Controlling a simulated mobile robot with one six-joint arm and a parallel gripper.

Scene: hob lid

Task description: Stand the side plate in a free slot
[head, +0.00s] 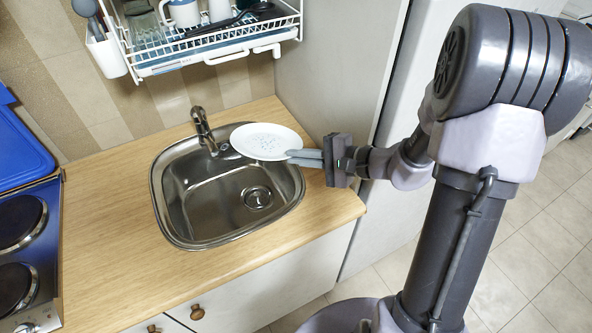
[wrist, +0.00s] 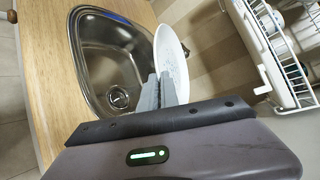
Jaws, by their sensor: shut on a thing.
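The side plate (head: 267,141) is white with small dark specks on its face. My gripper (head: 305,157) is shut on the plate's right rim and holds it above the back right of the sink. In the wrist view the plate (wrist: 172,62) stands out beyond the fingers (wrist: 160,92), which close on its near edge. The white wire dish rack (head: 215,43) hangs on the wall above the sink, left of the fridge side. It also shows in the wrist view (wrist: 272,60) at the right. Its slots are partly hidden, and I cannot tell which are free.
The steel sink (head: 185,210) with its tap (head: 203,128) lies under the plate. The rack holds a white mug (head: 184,12), a glass (head: 145,28) and a dark utensil (head: 235,20). A white utensil cup (head: 106,54) hangs at its left. A hob (head: 40,235) with a blue lid (head: 20,152) is at left.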

